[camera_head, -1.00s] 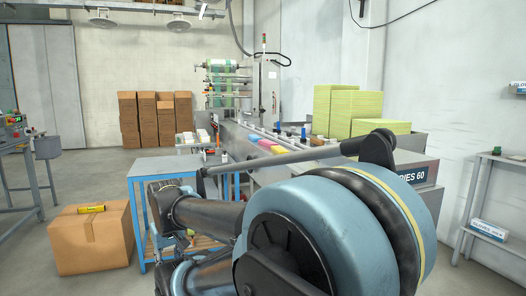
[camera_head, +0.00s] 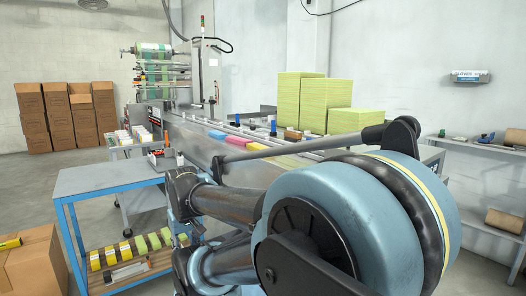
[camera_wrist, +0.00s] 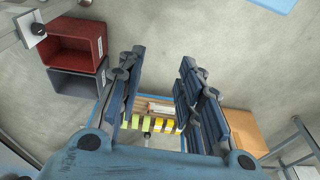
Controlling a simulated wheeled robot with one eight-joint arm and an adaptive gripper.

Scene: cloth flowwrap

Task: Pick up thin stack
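Stacks of yellow-green sheets stand at the far side of the long packaging machine in the head view: two tall stacks, one tall stack (camera_head: 290,95) behind another (camera_head: 326,105), and a low, thinner stack (camera_head: 354,121) to their right. My arm crosses in front, below the low stack. My gripper (camera_wrist: 162,70) shows in the wrist view with its two fingers apart and nothing between them. It points down toward the floor and a low shelf, away from the stacks. The gripper's fingers are hidden in the head view.
The packaging machine (camera_head: 207,150) carries coloured packs on its bed. A cardboard box (camera_head: 35,265) is at lower left. Red (camera_wrist: 75,40) and grey (camera_wrist: 80,84) bins show in the wrist view.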

